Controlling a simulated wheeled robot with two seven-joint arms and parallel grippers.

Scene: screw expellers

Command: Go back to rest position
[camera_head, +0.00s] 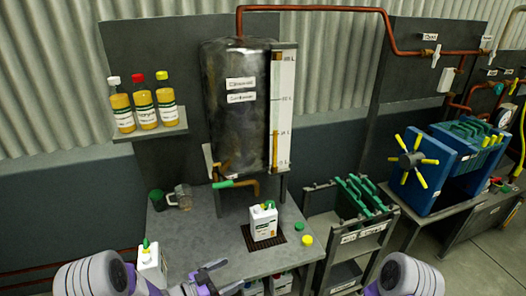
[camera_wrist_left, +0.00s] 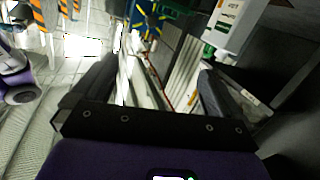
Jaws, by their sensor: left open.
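My left gripper (camera_head: 222,277) is at the front edge of the grey table, low in the head view. Its two dark fingers stand wide apart in the left wrist view (camera_wrist_left: 150,82), with nothing held between them. My left arm comes in from the lower left. A purple and white part of my right arm (camera_head: 405,275) shows at the lower right; its gripper is outside the picture.
The grey table (camera_head: 210,236) carries a second white jug (camera_head: 150,262) near my left arm, mugs (camera_head: 182,196) and loose caps (camera_head: 307,240). A dark tank (camera_head: 238,105) stands behind. A rack (camera_head: 350,235) and a blue press (camera_head: 435,165) are to the right. Open floor (camera_head: 470,270) shows lower right.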

